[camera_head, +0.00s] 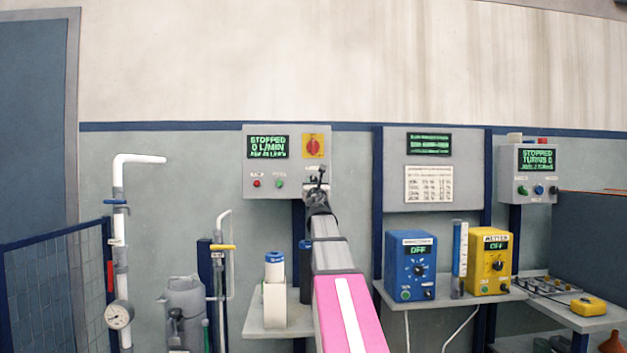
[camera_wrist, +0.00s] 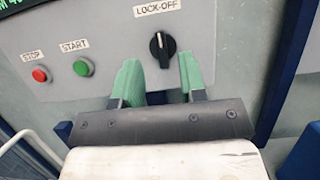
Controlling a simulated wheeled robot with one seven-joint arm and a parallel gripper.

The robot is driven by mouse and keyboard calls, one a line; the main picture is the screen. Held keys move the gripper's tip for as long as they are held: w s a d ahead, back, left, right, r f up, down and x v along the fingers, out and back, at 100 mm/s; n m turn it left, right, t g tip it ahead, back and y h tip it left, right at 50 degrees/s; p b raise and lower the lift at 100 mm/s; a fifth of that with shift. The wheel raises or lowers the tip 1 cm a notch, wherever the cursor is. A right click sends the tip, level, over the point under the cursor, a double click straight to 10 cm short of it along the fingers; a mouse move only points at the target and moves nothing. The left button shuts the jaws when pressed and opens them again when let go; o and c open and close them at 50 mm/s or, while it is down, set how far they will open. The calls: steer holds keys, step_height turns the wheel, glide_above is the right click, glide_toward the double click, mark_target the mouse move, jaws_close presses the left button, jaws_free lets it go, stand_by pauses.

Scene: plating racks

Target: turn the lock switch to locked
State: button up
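The lock switch is a black rotary knob (camera_wrist: 163,48) under a "LOCK-OFF" label on a grey panel. Its white mark points roughly up, tilted slightly left in the wrist view. My gripper (camera_wrist: 160,77) is open, with its two green fingers on either side of the knob's lower area in that view. Nothing is held, and I cannot tell whether a finger touches the knob. In the head view my gripper (camera_head: 317,181) is at the lower right of the grey panel (camera_head: 254,187) and hides the knob.
A red stop button (camera_wrist: 40,74) and a green start button (camera_wrist: 83,67) sit left of the knob.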

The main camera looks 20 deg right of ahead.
mark_target(313, 177)
steer(key=x, duration=0.5)
steer(key=shift+w+d+r, duration=0.1)
steer(key=shift+w+r, duration=0.05)
steer(key=shift+w, duration=0.2)
jaws_close()
